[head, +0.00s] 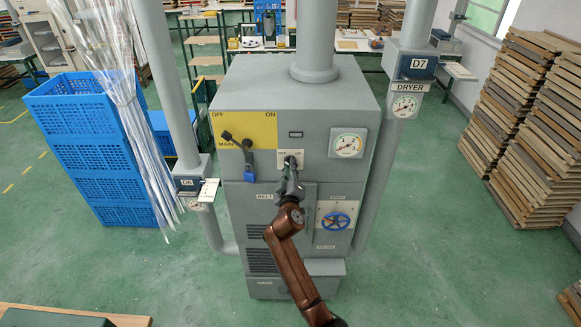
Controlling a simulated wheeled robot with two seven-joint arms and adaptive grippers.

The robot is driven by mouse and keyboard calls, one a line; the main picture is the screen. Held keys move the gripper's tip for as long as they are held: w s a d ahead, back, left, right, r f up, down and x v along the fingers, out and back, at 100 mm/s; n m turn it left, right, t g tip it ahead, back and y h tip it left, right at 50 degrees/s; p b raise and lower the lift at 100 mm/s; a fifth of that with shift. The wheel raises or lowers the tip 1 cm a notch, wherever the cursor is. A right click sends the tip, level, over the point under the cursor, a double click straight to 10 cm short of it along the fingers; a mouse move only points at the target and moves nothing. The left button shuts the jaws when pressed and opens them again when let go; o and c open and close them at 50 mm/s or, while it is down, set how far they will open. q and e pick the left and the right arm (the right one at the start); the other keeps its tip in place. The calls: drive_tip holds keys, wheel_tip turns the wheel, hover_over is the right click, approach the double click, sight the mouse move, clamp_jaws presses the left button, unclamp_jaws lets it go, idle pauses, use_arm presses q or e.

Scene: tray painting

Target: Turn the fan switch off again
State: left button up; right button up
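A grey machine cabinet (318,98) stands in the middle of the head view. On its front, a small pale switch plate (283,156) with a dark knob sits right of the yellow panel; its lettering is too small and partly covered to read, so I cannot tell for sure that it is the fan switch. My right gripper (291,172) is at this plate, just below the knob, with its brown arm coming up from the bottom. The fingers overlap the plate's lower part; I cannot tell whether they touch the knob or are open. My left gripper is not in view.
The yellow OFF/ON panel (262,124) carries a dark MAIN lever with a blue padlock (249,177). A gauge (347,144) and a blue handwheel (336,221) are to the right. Pipes flank the cabinet.

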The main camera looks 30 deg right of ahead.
drive_tip(key=o, duration=0.3)
drive_tip(key=shift+o, duration=0.2)
drive_tip(key=shift+s, duration=0.1)
drive_tip(key=v, duration=1.2)
